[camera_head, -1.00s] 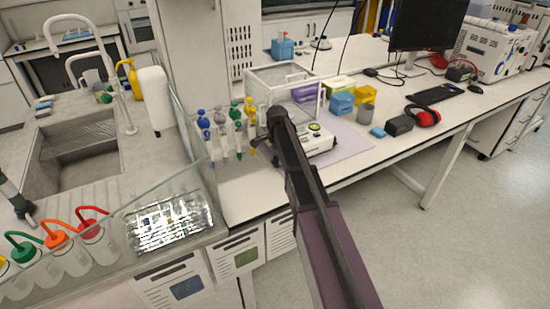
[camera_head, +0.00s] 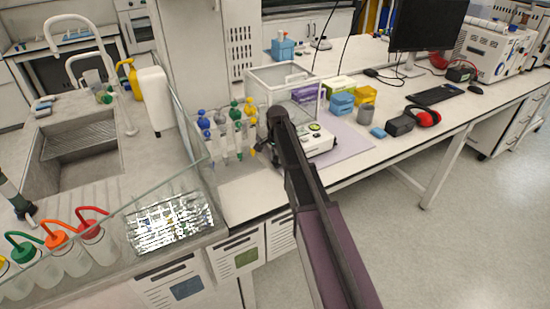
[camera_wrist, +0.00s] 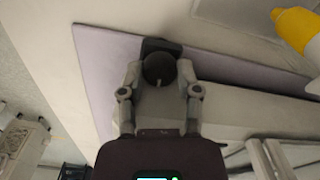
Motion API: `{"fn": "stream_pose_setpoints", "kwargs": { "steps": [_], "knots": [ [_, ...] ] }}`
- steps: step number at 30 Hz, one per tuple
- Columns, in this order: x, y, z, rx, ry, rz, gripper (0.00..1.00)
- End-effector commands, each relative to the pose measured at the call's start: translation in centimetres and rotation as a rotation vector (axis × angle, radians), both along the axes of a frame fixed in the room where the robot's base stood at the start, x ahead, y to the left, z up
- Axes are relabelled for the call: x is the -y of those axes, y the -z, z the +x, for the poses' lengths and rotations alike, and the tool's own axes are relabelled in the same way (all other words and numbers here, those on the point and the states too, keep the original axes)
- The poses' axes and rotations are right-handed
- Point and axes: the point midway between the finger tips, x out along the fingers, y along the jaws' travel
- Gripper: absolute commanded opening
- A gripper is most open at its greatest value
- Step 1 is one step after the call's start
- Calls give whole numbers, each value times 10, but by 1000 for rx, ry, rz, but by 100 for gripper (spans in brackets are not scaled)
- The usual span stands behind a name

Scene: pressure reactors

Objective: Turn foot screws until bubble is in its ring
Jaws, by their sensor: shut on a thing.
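The white balance (camera_head: 322,139) with a clear glass draft shield (camera_head: 270,80) stands on a lilac mat (camera_head: 348,143). A small green spot (camera_head: 315,127) shows on its top. I cannot make out a bubble or its ring. In the wrist view, my gripper (camera_wrist: 159,75) is shut on a dark round foot screw (camera_wrist: 158,68), with one finger on each side. The screw is at the corner of the lilac mat (camera_wrist: 102,70). In the head view my arm covers part of the balance and hides the gripper's contact.
Pipettes on a stand (camera_head: 228,135) are close to the left of my arm. Blue boxes (camera_head: 342,103), a grey cup (camera_head: 365,114) and red earmuffs (camera_head: 425,115) are to the right. A yellow-tipped item (camera_wrist: 296,28) shows at the wrist view's upper right. A glass-walled sink area lies left.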

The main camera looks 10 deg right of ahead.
Motion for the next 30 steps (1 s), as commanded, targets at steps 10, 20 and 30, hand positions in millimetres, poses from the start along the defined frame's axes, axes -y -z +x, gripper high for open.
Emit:
{"fn": "stream_pose_setpoints", "kwargs": {
  "steps": [10, 20, 30],
  "knots": [
    [1, 1, -5, -9, -62, -3, 0],
    [1, 1, -4, -7, -61, -2, 78],
    [0, 0, -2, -4, -61, -2, 78]
  ]
}}
